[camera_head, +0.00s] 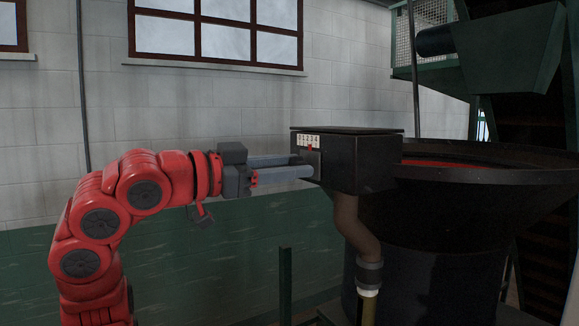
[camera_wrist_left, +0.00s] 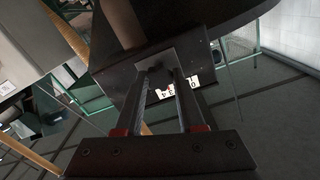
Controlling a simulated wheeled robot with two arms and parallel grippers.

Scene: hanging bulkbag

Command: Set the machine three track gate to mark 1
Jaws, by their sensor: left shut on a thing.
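The machine's gate box (camera_head: 360,165) is a dark box on the side of a large black hopper. A white scale plate (camera_head: 308,140) with marks 0 to 4 is on its left end. A small red pointer (camera_head: 310,149) shows just under the plate, near marks 2 and 3; I cannot tell which exactly. My left gripper (camera_head: 312,166) reaches in from the left, with its fingertips at the box just below the scale. It is shut on the gate handle, which the fingers mostly hide. In the left wrist view the fingertips (camera_wrist_left: 162,68) meet the dark box, and the scale (camera_wrist_left: 190,83) shows upside down.
The black hopper (camera_head: 470,205) with red contents stands right of the box. A brown pipe (camera_head: 355,225) runs down beneath the box. A green post (camera_head: 285,285) stands below my left gripper. Green machinery (camera_head: 510,50) hangs at the upper right.

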